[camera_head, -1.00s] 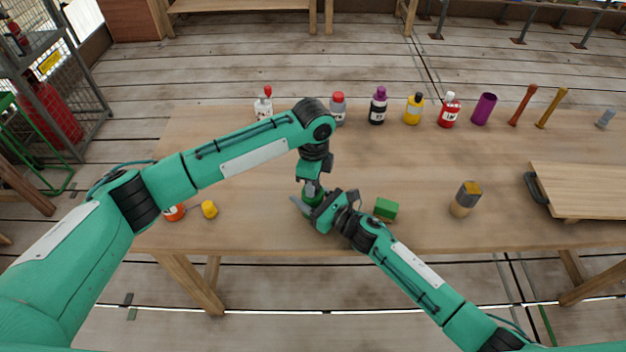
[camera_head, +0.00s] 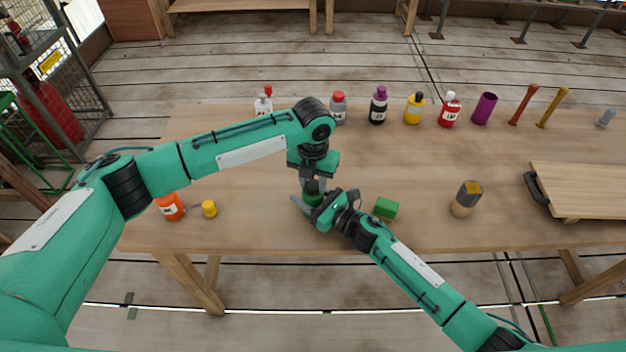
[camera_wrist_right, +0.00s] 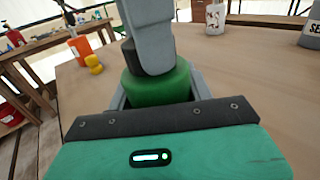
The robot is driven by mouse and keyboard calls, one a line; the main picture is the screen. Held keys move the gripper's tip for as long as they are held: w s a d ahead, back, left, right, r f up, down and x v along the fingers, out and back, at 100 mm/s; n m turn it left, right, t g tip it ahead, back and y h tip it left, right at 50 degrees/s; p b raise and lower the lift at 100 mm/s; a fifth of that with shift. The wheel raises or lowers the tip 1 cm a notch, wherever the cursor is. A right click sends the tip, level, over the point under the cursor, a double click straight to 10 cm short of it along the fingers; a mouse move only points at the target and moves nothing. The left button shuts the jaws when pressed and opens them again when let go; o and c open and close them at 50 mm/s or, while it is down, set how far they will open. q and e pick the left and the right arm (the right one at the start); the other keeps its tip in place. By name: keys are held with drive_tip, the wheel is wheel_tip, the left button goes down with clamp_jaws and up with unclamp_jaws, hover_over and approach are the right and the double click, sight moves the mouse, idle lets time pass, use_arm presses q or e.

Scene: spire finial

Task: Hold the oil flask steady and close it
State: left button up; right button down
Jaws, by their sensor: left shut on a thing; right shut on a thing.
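The oil flask is green, and its body (camera_head: 311,196) stands upright near the front of the table. It also shows in the right wrist view (camera_wrist_right: 158,86). My right gripper (camera_head: 314,208) is shut around the flask body from the front right, one finger showing on each side in the right wrist view. A black cap (camera_wrist_right: 130,58) sits on top of the flask. My left gripper (camera_head: 313,180) comes down from above and is shut on this cap, its grey finger hiding much of it. I cannot tell how tightly the cap is seated.
A green block (camera_head: 386,208) lies just right of my right gripper. An orange bottle (camera_head: 170,207) and a yellow piece (camera_head: 209,209) are at the left. Several bottles line the back. A grey-and-tan cylinder (camera_head: 466,198) and a wooden board (camera_head: 585,190) are at the right.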

use_arm(q)
drive_tip(key=m, duration=0.7)
drive_tip(key=shift+w, duration=0.1)
drive_tip(key=o, duration=1)
drive_tip(key=shift+c, duration=0.2)
drive_tip(key=shift+r, duration=0.15)
drive_tip(key=shift+r, duration=2.15)
drive_tip(key=shift+c, duration=0.5)
